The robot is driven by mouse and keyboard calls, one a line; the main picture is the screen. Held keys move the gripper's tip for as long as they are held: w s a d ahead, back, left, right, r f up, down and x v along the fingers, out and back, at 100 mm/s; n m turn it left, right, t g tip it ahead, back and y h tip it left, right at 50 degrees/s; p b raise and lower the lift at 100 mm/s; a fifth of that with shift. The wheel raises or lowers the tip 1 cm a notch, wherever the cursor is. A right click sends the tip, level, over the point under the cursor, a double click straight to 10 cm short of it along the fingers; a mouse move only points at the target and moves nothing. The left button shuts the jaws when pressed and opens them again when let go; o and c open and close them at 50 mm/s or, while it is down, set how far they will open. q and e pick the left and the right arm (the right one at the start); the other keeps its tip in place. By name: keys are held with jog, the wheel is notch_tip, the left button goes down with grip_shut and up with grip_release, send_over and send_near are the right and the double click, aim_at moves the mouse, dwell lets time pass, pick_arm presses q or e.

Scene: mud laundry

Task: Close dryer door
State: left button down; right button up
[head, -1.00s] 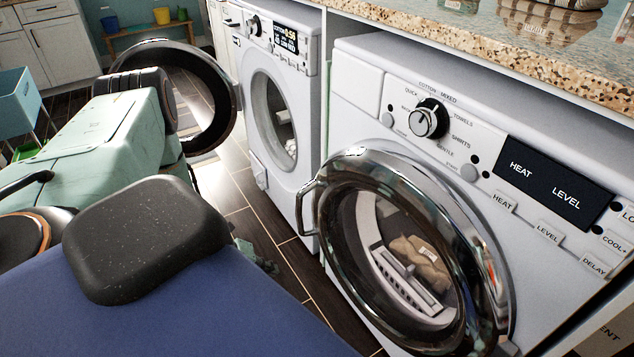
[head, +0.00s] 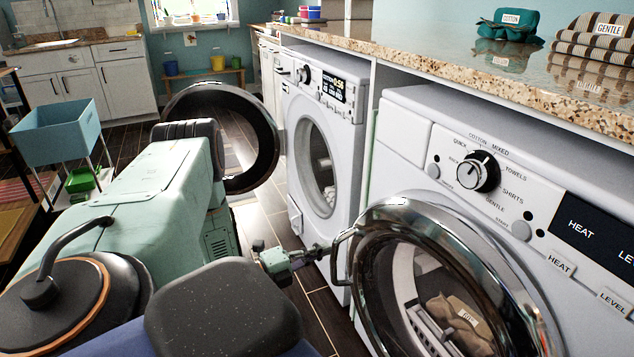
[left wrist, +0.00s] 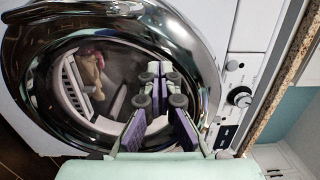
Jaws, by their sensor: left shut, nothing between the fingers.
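The dryer is the right-hand white machine (head: 400,140), with a knob and a dark HEAT LEVEL display. Its round glass door (head: 385,240) has a thick chrome rim and a handle (head: 340,255) on its left side. The rim stands out from the machine's front, so the door looks ajar; the exact gap is hard to tell. My left gripper (head: 322,250) is shut and empty, its tips close to the handle; contact is unclear. The left wrist view shows the closed fingers (left wrist: 158,70) in front of the door's glass (left wrist: 115,85). My right gripper is out of view.
The left machine (head: 322,160) has its own round door (head: 273,135) swung wide open, near my left arm. A stone countertop (head: 440,65) runs above both machines. Brown cloth (head: 458,312) shows through the dryer's glass. A blue bin (head: 60,133) stands at far left.

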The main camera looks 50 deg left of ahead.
aim_at(365, 232)
pick_arm(q)
jog(key=w+b, duration=0.1)
jog(key=w, duration=0.2)
jog(key=w+d+b, duration=0.1)
jog(key=w, duration=0.2)
jog(key=w+b, duration=0.1)
jog(key=w, duration=0.2)
jog(key=shift+w+d+f+b, duration=0.1)
jog(key=shift+w+d+b, duration=0.1)
jog(key=shift+d+b, duration=0.1)
jog(key=shift+w, duration=0.3)
jog(key=shift+w, duration=0.1)
